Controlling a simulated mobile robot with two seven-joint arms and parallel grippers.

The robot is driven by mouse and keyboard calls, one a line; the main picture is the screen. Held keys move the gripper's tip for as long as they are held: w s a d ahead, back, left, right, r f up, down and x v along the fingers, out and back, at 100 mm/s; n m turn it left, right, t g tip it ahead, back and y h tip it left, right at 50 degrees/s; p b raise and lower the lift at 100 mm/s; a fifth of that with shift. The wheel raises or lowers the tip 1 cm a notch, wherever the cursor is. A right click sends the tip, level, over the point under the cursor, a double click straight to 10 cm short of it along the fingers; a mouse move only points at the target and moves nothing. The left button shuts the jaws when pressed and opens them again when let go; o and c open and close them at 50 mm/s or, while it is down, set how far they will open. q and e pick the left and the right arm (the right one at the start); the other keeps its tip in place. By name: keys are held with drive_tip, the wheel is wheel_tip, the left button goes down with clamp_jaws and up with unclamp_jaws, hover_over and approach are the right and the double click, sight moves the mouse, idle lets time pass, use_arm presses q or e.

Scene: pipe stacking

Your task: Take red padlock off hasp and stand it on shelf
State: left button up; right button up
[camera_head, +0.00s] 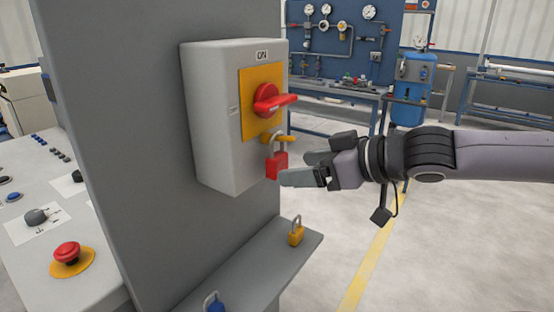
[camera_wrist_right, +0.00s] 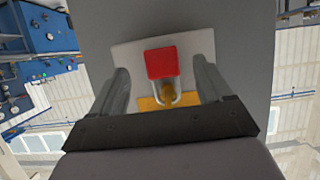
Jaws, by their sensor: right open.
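The red padlock (camera_head: 277,165) hangs by its shackle from the yellow hasp (camera_head: 272,137) on the front of the grey switch box (camera_head: 212,120). My right gripper (camera_head: 288,167) is open at the padlock, coming in from the right. In the right wrist view the red padlock body (camera_wrist_right: 161,62) sits between the two spread fingers (camera_wrist_right: 160,88), with gaps on both sides. The grey shelf (camera_head: 245,262) is below the box. My left gripper is not in view.
A yellow padlock (camera_head: 296,234) stands near the shelf's right end and a blue padlock (camera_head: 214,303) stands nearer the front. The shelf between them is bare. A red rotary handle (camera_head: 270,99) juts out above the hasp. A sloped control desk (camera_head: 50,220) is at left.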

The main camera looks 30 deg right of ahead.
sight(283, 165)
drive_tip(key=shift+w+a+p, duration=0.3)
drive_tip(key=shift+w+p, duration=0.2)
drive_tip(key=shift+w, duration=0.05)
drive_tip(key=shift+w+a+p, duration=0.25)
drive_tip(key=shift+w+p, duration=0.25)
drive_tip(key=shift+w, duration=0.05)
drive_tip(key=shift+p+x, duration=0.35)
drive_tip(key=shift+x, duration=0.8)
drive_tip(key=shift+s+f, duration=0.1)
drive_tip(key=shift+f, duration=0.05)
drive_tip(key=c, duration=1.1)
